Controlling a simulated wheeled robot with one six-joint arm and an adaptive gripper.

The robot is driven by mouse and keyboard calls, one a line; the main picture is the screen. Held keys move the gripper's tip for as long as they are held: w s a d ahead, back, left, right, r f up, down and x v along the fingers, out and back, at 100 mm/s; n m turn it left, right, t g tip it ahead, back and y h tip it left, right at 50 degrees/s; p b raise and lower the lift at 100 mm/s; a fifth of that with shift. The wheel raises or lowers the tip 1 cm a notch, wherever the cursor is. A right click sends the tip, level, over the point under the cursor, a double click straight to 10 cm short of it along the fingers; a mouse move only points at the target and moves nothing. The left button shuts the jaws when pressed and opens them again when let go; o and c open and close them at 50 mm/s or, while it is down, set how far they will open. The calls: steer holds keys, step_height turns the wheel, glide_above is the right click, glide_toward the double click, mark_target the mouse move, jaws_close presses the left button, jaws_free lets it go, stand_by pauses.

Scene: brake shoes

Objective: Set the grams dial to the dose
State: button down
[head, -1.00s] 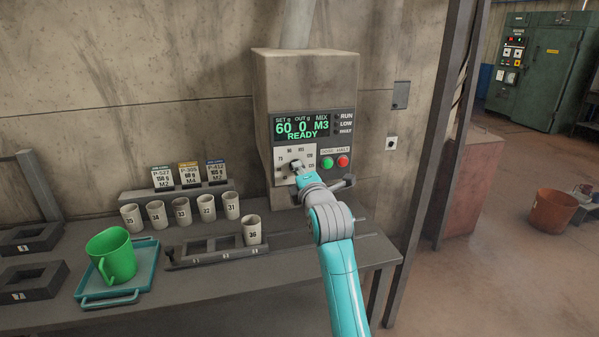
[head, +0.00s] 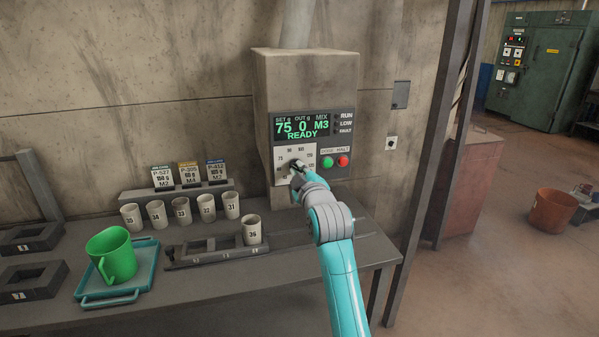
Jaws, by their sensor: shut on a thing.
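The grams dial (head: 296,168) sits on a pale numbered plate (head: 283,151) on the front of the grey dosing machine (head: 305,75). My gripper (head: 298,169) is shut on the dial's knob and hides most of it. The display (head: 301,127) reads SET 75 g, OUT 0 g, MIX M3, READY. Three dose cards (head: 188,176) stand on a rack left of the machine; they appear to read P-527 150 g M2, P-305 60 g M4 and P-412 105 g M2. Cup 36 (head: 252,232) stands in a dark slotted holder in front.
A green button (head: 327,162) and a red button (head: 343,161) are just right of the dial. Several numbered cups (head: 182,212) stand in a row at left. A green mug (head: 111,255) stands on a teal tray (head: 136,290).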

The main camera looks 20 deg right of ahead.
steer(key=m, duration=0.4)
steer(key=shift+f+m, duration=0.1)
steer(key=shift+m, duration=0.2)
steer(key=m, duration=3.3)
steer(key=shift+a, duration=0.1)
steer(key=c, duration=1.2)
jaws_free()
